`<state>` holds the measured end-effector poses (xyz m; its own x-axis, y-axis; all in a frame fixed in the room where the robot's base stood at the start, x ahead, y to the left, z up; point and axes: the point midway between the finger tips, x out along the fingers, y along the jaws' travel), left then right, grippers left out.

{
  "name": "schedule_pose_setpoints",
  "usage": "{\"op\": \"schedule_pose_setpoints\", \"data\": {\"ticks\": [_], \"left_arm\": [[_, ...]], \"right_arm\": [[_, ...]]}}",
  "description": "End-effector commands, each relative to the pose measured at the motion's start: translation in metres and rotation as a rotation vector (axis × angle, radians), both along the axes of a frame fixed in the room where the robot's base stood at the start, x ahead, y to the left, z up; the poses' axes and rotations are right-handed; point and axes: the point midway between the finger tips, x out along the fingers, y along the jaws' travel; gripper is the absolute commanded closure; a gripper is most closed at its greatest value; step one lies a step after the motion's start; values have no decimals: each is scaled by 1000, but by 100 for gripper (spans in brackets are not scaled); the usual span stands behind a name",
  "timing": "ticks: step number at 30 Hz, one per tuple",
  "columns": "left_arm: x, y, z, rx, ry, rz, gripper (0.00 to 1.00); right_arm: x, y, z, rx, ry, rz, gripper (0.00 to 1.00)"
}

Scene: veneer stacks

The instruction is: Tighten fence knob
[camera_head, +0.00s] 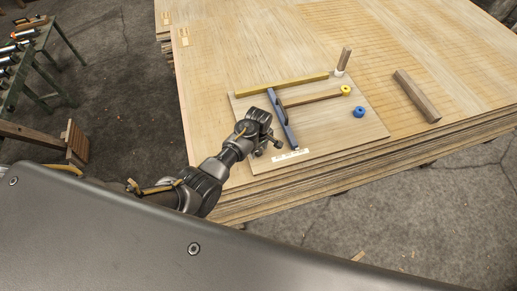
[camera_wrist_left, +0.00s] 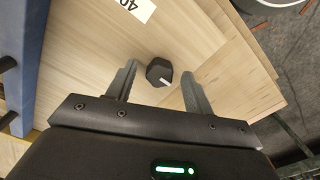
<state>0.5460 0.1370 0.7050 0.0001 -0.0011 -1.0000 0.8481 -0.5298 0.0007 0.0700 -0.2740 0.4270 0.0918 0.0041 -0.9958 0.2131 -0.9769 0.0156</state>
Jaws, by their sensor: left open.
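A black knob with a white mark (camera_wrist_left: 160,72) shows in the left wrist view, over the pale wooden board. The blue fence bar (camera_head: 287,128) lies across the board in the head view; it also runs along the left edge of the left wrist view (camera_wrist_left: 18,50). My left gripper (camera_head: 268,138) is beside the bar's near part. In the left wrist view its fingers (camera_wrist_left: 158,78) are open, one on each side of the knob, with visible gaps. I cannot make out the knob in the head view. My right gripper is not in view.
The board (camera_head: 340,135) lies on a veneer stack (camera_head: 230,60). On it are a yellow strip (camera_head: 270,87), a brown strip (camera_head: 312,98), a yellow knob (camera_head: 346,89), a blue knob (camera_head: 359,112) and a white label (camera_head: 290,156). A dark wooden block (camera_head: 417,95) lies right.

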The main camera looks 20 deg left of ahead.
Motion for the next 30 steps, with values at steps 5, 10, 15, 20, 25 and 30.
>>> {"op": "schedule_pose_setpoints", "data": {"ticks": [5,10,15,20,25,30], "left_arm": [[0,0,0,0,0,0,56],[0,0,0,0,0,0,78],[0,0,0,0,0,-1,93],[0,0,1,1,1,-17,93],[0,1,2,2,2,-77,93],[0,1,3,3,3,-194,93]], "right_arm": [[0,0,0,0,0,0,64],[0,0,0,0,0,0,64],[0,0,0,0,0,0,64],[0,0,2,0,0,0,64],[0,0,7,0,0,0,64],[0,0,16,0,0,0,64]]}}
